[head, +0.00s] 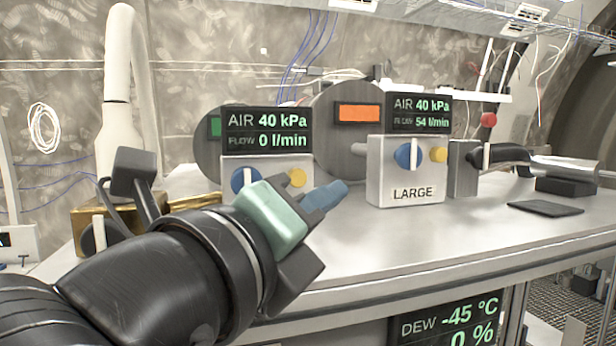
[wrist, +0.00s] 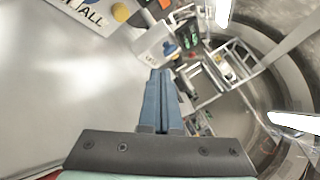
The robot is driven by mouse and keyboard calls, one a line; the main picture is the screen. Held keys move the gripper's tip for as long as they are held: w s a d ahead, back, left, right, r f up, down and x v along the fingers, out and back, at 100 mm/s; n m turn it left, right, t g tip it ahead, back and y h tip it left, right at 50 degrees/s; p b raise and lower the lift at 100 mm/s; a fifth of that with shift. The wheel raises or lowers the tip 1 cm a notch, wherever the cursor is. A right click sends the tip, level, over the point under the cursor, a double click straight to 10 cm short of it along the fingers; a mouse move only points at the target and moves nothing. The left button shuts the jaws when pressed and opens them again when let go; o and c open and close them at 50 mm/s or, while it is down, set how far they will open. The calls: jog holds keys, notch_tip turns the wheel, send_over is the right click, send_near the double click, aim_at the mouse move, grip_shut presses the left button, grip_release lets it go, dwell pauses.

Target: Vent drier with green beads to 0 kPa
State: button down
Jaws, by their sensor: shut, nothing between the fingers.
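The drier with the green window (head: 214,127) is the left drum, partly hidden by its display (head: 267,131), which reads AIR 40 kPa, FLOW 0 l/min. Its valve box (head: 266,163) has a blue knob (head: 238,181) with an upright white bar and a yellow button (head: 297,177). My arm hides the box's lower part. In the wrist view, a label ending in "ALL" (wrist: 92,14) shows at top left. My gripper (head: 330,194) is shut and empty, its blue fingers in front of and between the two valve boxes. The fingers also show in the wrist view (wrist: 160,95).
The right drum has an orange window (head: 358,112); its display (head: 420,112) reads 40 kPa, 54 l/min. Its valve box (head: 405,180), marked LARGE, stands right of my fingers. A grey block with a black handle (head: 497,155) is further right. The front bench top (head: 420,240) is clear.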

aim_at(297, 178)
jog(key=w+a, duration=0.1)
jog(key=w, duration=0.1)
jog(key=w+p, duration=0.1)
jog(key=w, duration=0.2)
jog(key=w+a, duration=0.1)
jog(key=w, duration=0.1)
jog(key=shift+w+a+f+p, duration=0.1)
jog(key=shift+w+a+p, duration=0.05)
jog(key=shift+a+p, duration=0.15)
jog(key=shift+w+a, duration=0.15)
jog(key=shift+w, duration=0.45)
dwell(1.3)
jog(key=shift+w+a+b, duration=0.15)
jog(key=shift+w+b, duration=0.25)
jog(key=shift+b, duration=0.05)
jog(key=shift+w+a, duration=0.2)
jog(key=shift+w, duration=0.3)
dwell(3.2)
dwell(0.4)
jog(key=shift+s+d+b, duration=0.2)
jog(key=shift+s+b, duration=0.4)
jog(key=shift+b, duration=0.15)
jog(key=shift+s+d, duration=0.1)
jog(key=shift+s, duration=0.2)
